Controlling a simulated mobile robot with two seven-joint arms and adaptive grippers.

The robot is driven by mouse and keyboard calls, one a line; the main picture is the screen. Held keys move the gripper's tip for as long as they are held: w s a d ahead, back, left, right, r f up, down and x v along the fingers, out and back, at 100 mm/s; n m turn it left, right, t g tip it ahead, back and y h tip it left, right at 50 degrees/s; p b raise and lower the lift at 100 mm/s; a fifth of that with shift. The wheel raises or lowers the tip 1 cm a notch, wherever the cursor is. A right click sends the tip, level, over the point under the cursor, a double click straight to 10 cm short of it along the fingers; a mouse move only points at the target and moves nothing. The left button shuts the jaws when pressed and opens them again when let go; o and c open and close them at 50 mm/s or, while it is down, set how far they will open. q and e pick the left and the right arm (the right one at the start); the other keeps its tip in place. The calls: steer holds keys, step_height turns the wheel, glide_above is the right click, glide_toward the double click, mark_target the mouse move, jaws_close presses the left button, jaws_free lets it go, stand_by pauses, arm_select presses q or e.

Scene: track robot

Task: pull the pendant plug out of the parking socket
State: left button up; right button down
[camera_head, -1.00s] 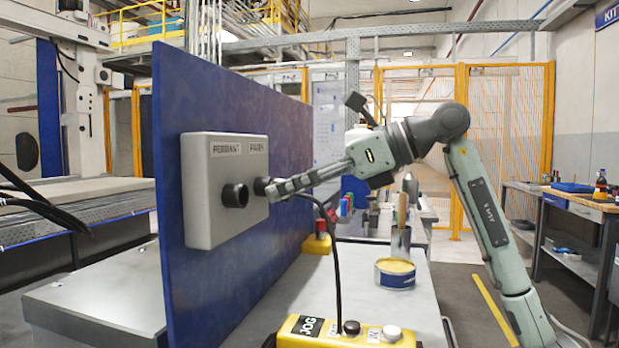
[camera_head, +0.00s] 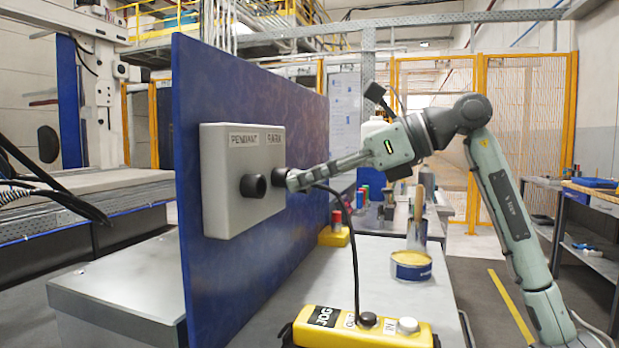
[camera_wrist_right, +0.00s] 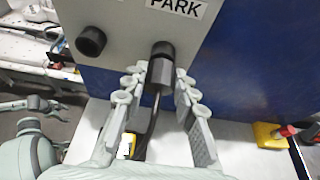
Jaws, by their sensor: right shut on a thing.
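The grey box (camera_head: 225,205) on the blue panel has two black round sockets. The pendant socket (camera_head: 254,186) on the left is empty. The parking socket (camera_wrist_right: 161,50) is under the PARK label. The dark pendant plug (camera_wrist_right: 159,74) is at the parking socket, in line with it; I cannot tell how deep it sits. My right gripper (camera_head: 291,181) is shut on the plug, with one finger on each side in the right wrist view (camera_wrist_right: 160,83). The plug's black cable (camera_head: 355,250) hangs to the yellow jog pendant (camera_head: 364,331).
The blue panel (camera_head: 300,110) stands upright on the grey bench (camera_head: 386,295). An open yellow-topped tin (camera_head: 411,266) and a yellow block (camera_head: 333,237) stand on the bench right of the panel. Black cables (camera_head: 55,190) hang at the left.

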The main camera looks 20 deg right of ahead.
steer(key=shift+s+d, duration=0.1)
steer(key=shift+d, duration=0.1)
steer(key=shift+s+d+b, duration=0.25)
steer(key=shift+s+d, duration=0.3)
steer(key=shift+d, duration=0.25)
steer(key=shift+s+d+b, duration=0.25)
steer(key=shift+s+d, duration=0.3)
steer(key=shift+d, duration=0.2)
steer(key=shift+s, duration=0.1)
